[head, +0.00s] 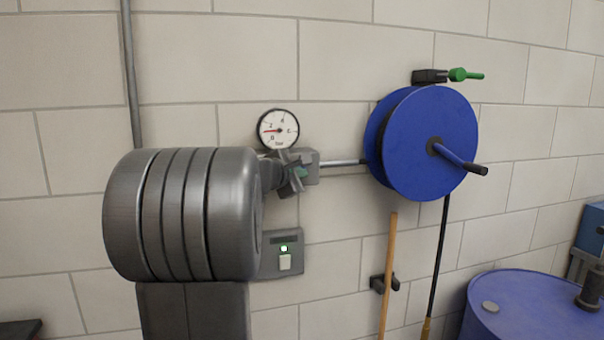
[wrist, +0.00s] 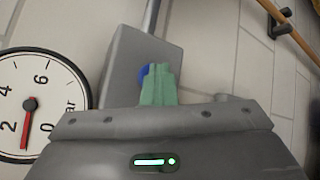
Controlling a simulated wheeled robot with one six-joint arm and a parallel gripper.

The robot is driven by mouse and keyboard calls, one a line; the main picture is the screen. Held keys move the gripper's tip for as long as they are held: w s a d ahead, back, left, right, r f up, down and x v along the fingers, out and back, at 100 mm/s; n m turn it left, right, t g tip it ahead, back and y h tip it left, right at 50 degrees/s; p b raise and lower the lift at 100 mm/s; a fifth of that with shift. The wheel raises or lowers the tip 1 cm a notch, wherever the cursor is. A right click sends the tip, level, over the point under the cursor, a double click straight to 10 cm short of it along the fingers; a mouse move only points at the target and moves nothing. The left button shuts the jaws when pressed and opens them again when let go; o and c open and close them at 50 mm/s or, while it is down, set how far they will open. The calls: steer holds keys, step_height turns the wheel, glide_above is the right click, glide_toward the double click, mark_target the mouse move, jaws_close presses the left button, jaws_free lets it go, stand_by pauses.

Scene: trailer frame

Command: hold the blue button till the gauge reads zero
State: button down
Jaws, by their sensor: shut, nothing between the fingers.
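The round white pressure gauge (head: 283,137) is on the wall behind my wrist, and it also shows at the left of the wrist view (wrist: 14,105). Its red needle points between 0 and 2. The blue button (wrist: 143,74) sits on a grey box (wrist: 124,60), partly covered by my green fingertips. My gripper (wrist: 159,70) is shut and empty, with its tips over the button. I cannot tell whether they press it. In the head view my gripper (head: 301,173) is in front of the grey box (head: 313,165), and the button is hidden.
A blue hose reel (head: 418,125) with a crank is to the right, joined to the box by a pipe (head: 342,163). Below are a wooden pole (head: 388,275), a blue drum (head: 540,305) and a switch plate (head: 290,238) with a green light.

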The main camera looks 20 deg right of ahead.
stand_by(0.6)
steer(key=shift+s+b, duration=0.45)
steer(key=shift+s, duration=0.45)
steer(key=s+b, duration=0.1)
steer(key=s, duration=0.4)
steer(key=shift+a, duration=0.2)
steer(key=shift+w, duration=0.15)
